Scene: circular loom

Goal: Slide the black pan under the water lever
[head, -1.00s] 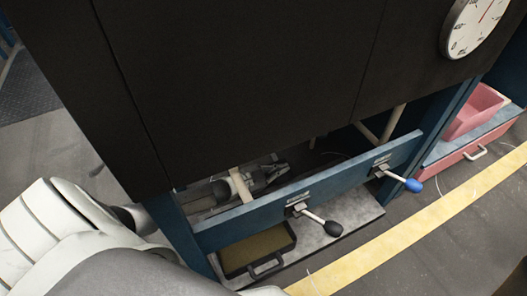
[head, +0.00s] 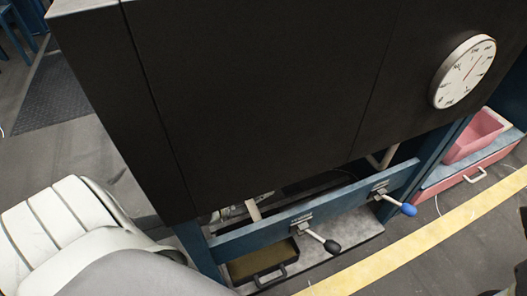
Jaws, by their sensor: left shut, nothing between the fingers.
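The black pan (head: 262,264) is a shallow rectangular tray with a brownish-yellow inside and a handle at its front. It lies on the grey ledge under the left end of the blue crossbar, left of the black-knobbed lever (head: 322,240). A blue-knobbed lever (head: 398,206) sticks out farther right on the bar. The labels above both are too small to read. My left gripper (head: 238,210) is behind the bar, mostly hidden by the black cabinet, shut and apart from the pan. My right gripper is not in view.
The black cabinet (head: 270,100) with a round dial (head: 463,72) hangs over the blue crossbar (head: 345,206). The grey ledge (head: 350,242) is clear right of the pan. A pink bin (head: 475,135) and a yellow floor stripe (head: 430,244) are at the right.

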